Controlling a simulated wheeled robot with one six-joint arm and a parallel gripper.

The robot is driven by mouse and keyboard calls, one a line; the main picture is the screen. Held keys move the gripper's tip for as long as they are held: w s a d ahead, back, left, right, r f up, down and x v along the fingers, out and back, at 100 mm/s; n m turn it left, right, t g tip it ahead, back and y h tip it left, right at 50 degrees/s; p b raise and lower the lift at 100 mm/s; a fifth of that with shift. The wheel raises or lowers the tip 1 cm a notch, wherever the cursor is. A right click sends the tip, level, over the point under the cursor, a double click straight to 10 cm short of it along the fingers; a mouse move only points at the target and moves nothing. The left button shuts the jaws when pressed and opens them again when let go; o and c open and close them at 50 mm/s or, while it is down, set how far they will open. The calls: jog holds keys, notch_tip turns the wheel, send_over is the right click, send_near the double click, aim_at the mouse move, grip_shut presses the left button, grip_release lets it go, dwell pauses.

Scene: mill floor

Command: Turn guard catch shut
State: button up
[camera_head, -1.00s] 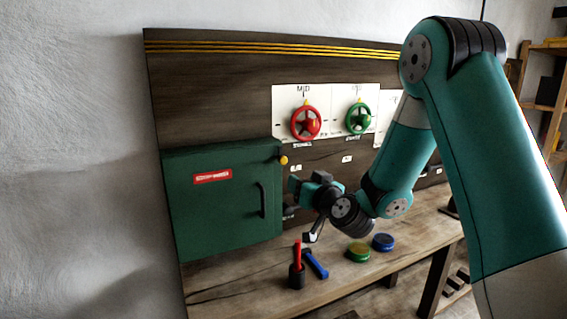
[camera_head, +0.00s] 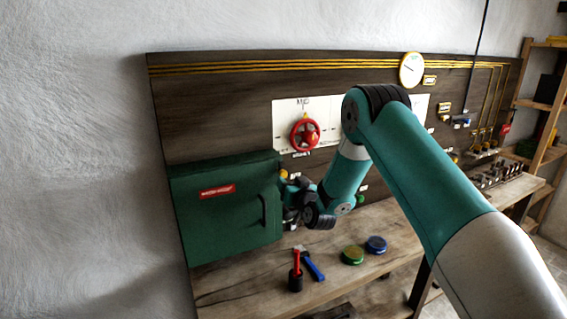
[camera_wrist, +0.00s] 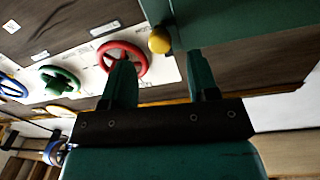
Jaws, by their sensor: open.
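The guard is a green box (camera_head: 225,212) with a red label and a dark handle, and its door lies flat against it. The catch is a yellow knob (camera_head: 283,174) at the guard's upper right edge, partly hidden by my gripper in the head view. In the wrist view the yellow knob (camera_wrist: 160,40) sits just beyond the fingertips, roughly midway between them, beside the green guard edge (camera_wrist: 220,20). My gripper (camera_wrist: 160,65) is open and empty. In the head view my gripper (camera_head: 290,190) is close beside the knob; contact cannot be told.
A red handwheel (camera_head: 305,134) is on the panel above right. A green wheel (camera_wrist: 60,82) shows in the wrist view. On the bench are a cup with a red-handled tool (camera_head: 296,276), a blue tool (camera_head: 314,267), a green disc (camera_head: 352,255) and a blue disc (camera_head: 376,244).

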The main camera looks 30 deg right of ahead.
aim_at(284, 176)
jog(key=shift+w+d+p, duration=0.15)
jog(key=shift+w+p, duration=0.45)
jog(key=shift+w, duration=0.9)
jog(key=shift+w+d+p, duration=0.1)
jog(key=shift+w+p, duration=0.45)
jog(key=shift+w, duration=0.95)
jog(key=c, duration=0.9)
